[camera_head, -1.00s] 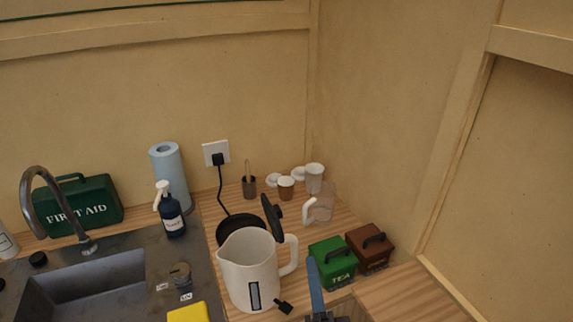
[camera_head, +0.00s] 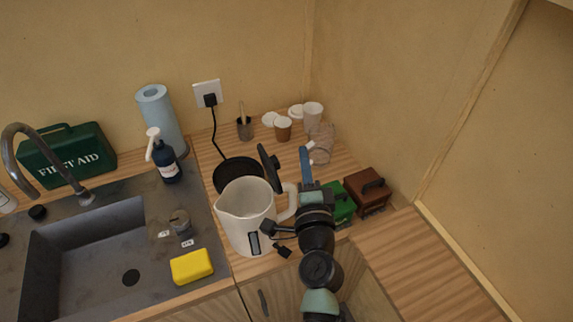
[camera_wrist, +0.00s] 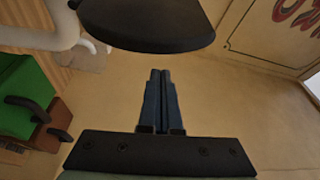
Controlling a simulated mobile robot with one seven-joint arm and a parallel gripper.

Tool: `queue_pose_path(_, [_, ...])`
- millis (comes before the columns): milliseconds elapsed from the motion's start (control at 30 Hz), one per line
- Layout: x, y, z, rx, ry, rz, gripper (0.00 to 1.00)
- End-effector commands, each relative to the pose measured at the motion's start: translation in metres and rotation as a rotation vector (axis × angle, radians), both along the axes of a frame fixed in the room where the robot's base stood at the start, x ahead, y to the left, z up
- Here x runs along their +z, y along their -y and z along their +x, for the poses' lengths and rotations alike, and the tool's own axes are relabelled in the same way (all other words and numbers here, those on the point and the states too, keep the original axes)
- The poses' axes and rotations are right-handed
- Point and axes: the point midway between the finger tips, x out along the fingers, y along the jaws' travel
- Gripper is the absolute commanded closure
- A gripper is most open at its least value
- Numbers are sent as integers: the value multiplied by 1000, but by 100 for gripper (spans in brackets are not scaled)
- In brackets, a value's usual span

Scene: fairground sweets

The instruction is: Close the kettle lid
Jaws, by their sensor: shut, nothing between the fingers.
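The white kettle (camera_head: 245,210) stands on the wooden counter right of the sink, with its spout to the left and its handle (camera_head: 286,203) to the right. Its black lid (camera_head: 268,165) is open, standing steeply up at the handle side. In the wrist view the dark lid (camera_wrist: 145,25) fills the top centre, and part of the white handle (camera_wrist: 35,30) shows at upper left. My gripper (camera_head: 305,152) is raised just right of the lid. In the wrist view my gripper (camera_wrist: 160,75) has its blue fingers together and empty, below the lid's edge and apparently apart from it.
A green tea tin (camera_head: 342,204) and a brown tin (camera_head: 367,190) stand close right of my arm. A clear jug (camera_head: 321,143) and cups (camera_head: 283,128) are behind. The sink (camera_head: 90,245) is left.

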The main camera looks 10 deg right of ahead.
Motion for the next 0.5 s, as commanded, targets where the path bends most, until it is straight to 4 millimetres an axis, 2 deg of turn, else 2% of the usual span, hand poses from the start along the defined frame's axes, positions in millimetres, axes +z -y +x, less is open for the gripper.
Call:
queue_pose_path(33, [0,-13,-4,7,-5,1,100])
queue_pose_path(200, [-4,-32,-10,5,-3,1,100])
queue_pose_path(500, [-6,-39,-13,2,-1,-1,100])
